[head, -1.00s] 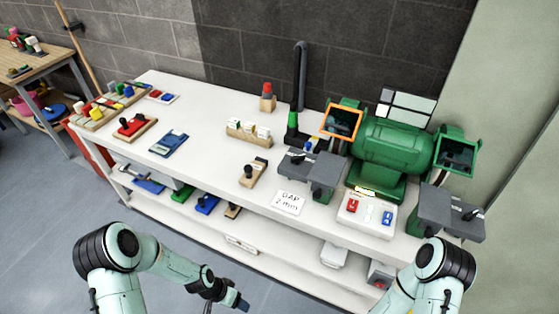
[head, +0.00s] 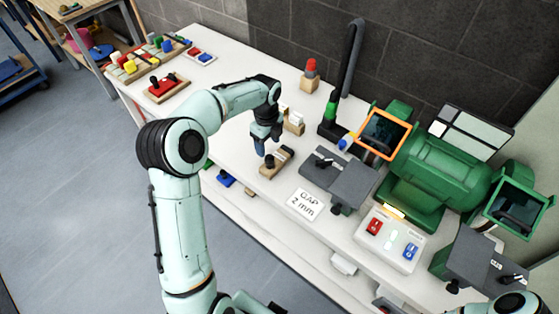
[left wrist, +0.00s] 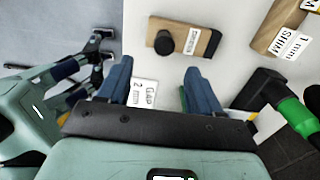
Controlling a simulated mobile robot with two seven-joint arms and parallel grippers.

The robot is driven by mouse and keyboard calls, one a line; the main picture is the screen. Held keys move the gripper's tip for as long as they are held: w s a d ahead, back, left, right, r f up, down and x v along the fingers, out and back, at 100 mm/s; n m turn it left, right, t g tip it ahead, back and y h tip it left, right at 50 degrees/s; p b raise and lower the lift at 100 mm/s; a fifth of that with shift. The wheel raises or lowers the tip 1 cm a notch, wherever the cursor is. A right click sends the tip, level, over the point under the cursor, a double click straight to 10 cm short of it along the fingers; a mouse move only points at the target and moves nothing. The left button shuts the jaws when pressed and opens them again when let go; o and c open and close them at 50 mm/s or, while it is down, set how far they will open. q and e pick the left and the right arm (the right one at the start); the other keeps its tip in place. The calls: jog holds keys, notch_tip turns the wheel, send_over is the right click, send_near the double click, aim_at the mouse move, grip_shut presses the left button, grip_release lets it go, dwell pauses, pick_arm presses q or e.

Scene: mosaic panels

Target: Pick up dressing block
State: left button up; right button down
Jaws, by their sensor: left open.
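A wooden block with a black knob and a dark end, which I take for the dressing block (head: 268,169), lies on the white bench in front of the grinder. It also shows in the left wrist view (left wrist: 203,40), ahead of the fingers and whole. The block appears apart from the fingers. My right gripper is outside the head view; only part of the right arm shows.
A card reading "GAP 2 mm" (head: 303,204) lies right of the block. The grey grinder rest (head: 340,178) and green grinder (head: 440,180) stand further right. A wooden shim holder (head: 294,126) stands behind. A switch box (head: 388,240) sits at the front.

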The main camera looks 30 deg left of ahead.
aim_at(269, 157)
pick_arm(q)
jog(key=f, duration=0.9)
jog(key=shift+w+a, duration=0.15)
jog(key=shift+w, duration=0.15)
grip_shut()
